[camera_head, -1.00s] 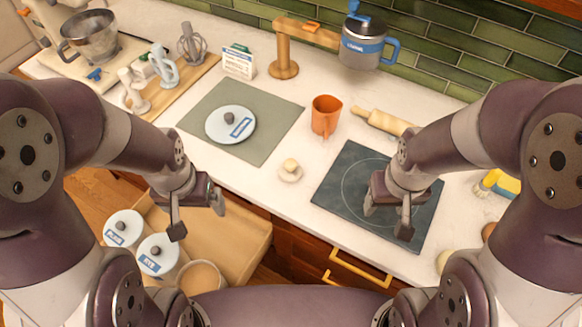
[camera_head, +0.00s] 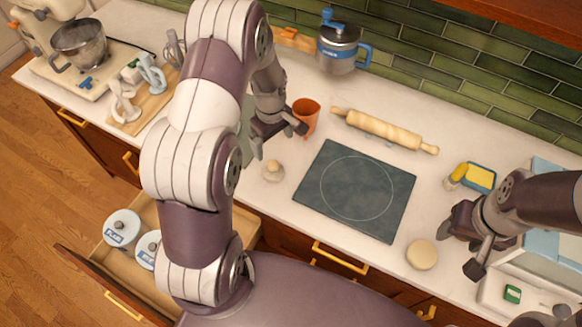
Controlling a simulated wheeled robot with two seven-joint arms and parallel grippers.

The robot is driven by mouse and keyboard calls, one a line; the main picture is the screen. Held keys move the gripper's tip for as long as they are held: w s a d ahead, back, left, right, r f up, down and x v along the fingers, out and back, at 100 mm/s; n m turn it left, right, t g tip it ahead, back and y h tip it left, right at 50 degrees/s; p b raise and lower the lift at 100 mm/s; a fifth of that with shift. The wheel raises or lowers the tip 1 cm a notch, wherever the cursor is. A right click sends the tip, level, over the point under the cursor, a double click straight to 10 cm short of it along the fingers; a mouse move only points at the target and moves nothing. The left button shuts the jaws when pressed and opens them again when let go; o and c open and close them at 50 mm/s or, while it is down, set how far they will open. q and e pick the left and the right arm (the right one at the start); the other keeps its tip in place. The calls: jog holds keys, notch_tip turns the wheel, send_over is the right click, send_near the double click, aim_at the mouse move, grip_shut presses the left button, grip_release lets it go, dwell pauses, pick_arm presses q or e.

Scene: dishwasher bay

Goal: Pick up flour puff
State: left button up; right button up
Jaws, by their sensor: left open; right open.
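A small cream piece with a rounded knob (camera_head: 272,165) sits on the counter on a small pale round base, left of the dark square board. I take it to be the flour puff, but it is too small to be sure. My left gripper (camera_head: 283,137) is open and empty, just above and behind it in the picture, close beside the orange cup. My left arm covers much of the counter to its left. My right gripper (camera_head: 461,248) is open and empty at the right, beside a round beige disc (camera_head: 421,254) on the counter.
The orange cup (camera_head: 308,115) stands close to my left gripper. A rolling pin (camera_head: 385,130) lies at the back, behind the dark board (camera_head: 355,189). A yellow-and-blue sponge (camera_head: 478,177) is at the right. An open drawer (camera_head: 247,228) holds lidded canisters (camera_head: 122,229).

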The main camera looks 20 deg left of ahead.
aim_at(272, 164)
pick_arm(q)
jog(key=f, duration=0.1)
jog(key=f+p, duration=0.1)
jog(key=f, duration=0.1)
jog(key=shift+s+a, duration=0.35)
notch_tip(272, 164, down, 9)
jog(key=p, duration=0.4)
jog(key=shift+d+p, duration=0.1)
jog(key=shift+p, duration=0.2)
jog(key=shift+f, duration=0.3)
jog(key=c, duration=0.7)
jog(key=shift+r, duration=0.1)
jog(key=c, duration=0.4)
